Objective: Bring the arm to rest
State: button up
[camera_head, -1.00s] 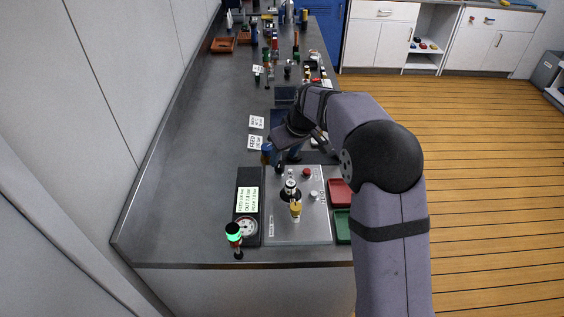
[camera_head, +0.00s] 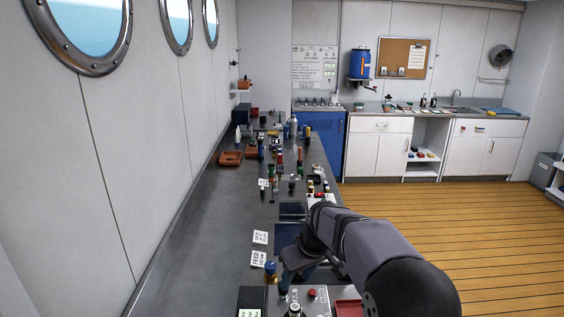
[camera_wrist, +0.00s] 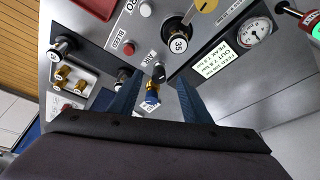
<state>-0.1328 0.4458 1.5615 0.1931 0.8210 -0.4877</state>
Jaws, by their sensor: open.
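My gripper (camera_wrist: 155,92) is open in the wrist view, with its two blue fingers apart above the fill panel (camera_wrist: 215,88). A blue and brass fitting (camera_wrist: 152,96) shows between the fingers in that view; I cannot tell whether either finger touches it. Nothing is seen clamped. In the head view my arm reaches forward from the lower right, and its dark wrist is over the near part of the bench (camera_head: 190,240). The fingertips are hard to make out there. A blue-topped brass fitting (camera_head: 270,272) stands just left of the wrist.
The panel carries a black knob marked 35 (camera_wrist: 180,44), a red button (camera_wrist: 129,48), a gauge (camera_wrist: 254,31) and a yellow handle (camera_wrist: 206,5). Several bottles and fittings crowd the far bench. The bench's left strip is clear.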

jog(key=s+d+r+m+g+p, duration=0.1)
jog(key=s+d+m+p, duration=0.1)
jog(key=s, duration=0.8)
jog(key=s+d+r+m+g+h+p, duration=0.1)
jog(key=s+d+p, duration=0.4)
jog(key=s, duration=0.5)
jog(key=s+d+r+m+g+h+p, duration=0.1)
jog(key=s+d+r+m+p, duration=0.1)
jog(key=s, duration=0.8)
jog(key=shift+d+r+m+p, duration=0.35)
jog(key=shift+d+p, duration=0.4)
jog(key=shift+p, duration=0.45)
